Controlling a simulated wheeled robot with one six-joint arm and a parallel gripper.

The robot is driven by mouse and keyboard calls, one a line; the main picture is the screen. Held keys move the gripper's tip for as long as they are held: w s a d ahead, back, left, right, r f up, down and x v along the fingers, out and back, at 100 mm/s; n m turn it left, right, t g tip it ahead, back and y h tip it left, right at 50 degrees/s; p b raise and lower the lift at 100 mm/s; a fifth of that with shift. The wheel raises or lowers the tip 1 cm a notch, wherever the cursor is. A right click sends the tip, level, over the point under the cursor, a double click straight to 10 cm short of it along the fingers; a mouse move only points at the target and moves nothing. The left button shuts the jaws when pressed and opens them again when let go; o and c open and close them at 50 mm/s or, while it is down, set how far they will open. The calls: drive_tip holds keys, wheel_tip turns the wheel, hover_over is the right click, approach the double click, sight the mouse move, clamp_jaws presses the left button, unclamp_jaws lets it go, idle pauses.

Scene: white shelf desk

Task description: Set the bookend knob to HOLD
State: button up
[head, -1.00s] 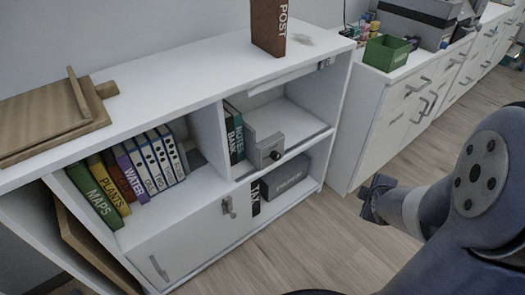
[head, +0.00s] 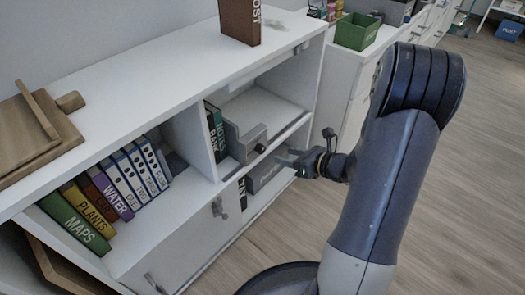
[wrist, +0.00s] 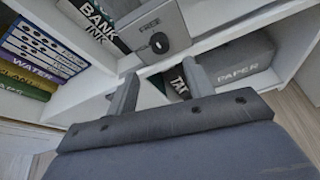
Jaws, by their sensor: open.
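The grey metal bookend (head: 240,143) stands in the upper right shelf compartment, against the right side of the dark green books. Its dark knob (head: 261,148) is on the front face. In the wrist view the bookend (wrist: 178,20) is at the top, with the word FREE above the round knob (wrist: 159,43). The knob's exact setting is too small to tell. My gripper (head: 287,160) is in front of the shelf, to the right of the knob and apart from it. In the wrist view its two fingers (wrist: 160,84) are spread and empty, below the knob.
A dark grey PAPER box (wrist: 238,65) lies in the compartment below. Books labelled BANK and INK (wrist: 100,20) stand left of the bookend. The compartment right of the bookend is empty. A brown POST box (head: 240,22) stands on the white shelf top (head: 150,75).

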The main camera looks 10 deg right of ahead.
sight(263, 151)
drive_tip(key=b+x, duration=0.2)
drive_tip(key=x, duration=0.7)
drive_tip(key=shift+w+f, duration=0.1)
drive_tip(key=shift+w, duration=0.05)
drive_tip(key=c, duration=1)
